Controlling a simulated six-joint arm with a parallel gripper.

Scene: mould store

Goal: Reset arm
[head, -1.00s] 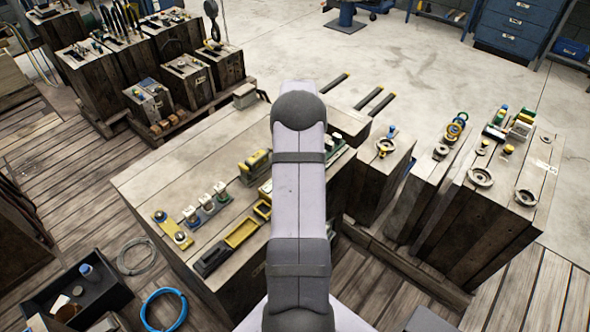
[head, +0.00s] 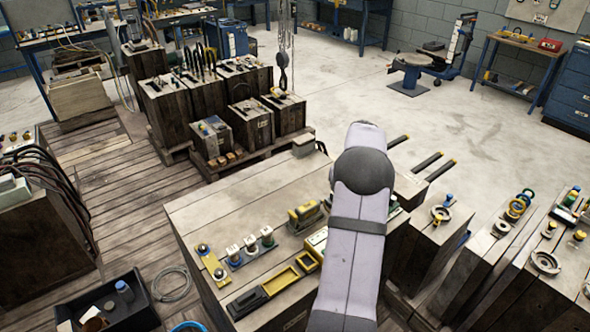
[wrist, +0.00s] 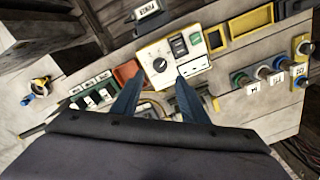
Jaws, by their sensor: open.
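My gripper (wrist: 158,78) shows in the wrist view with two dark blue fingers apart and nothing seen between them. It hangs above a wooden block top, with the fingertips in front of a white panel (wrist: 187,70) with a black dial and buttons. I cannot tell whether the fingertips touch it. In the head view my arm reaches over the wooden block (head: 215,205), and my gripper is hidden.
A yellow tray (head: 280,282), a yellow device (head: 305,214) and a row of knobs (head: 252,248) are on the block. More wooden blocks (head: 440,245) stand to the right, others behind. A dark bin (head: 143,308) lies at lower left. Concrete floor (head: 360,100) is open behind.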

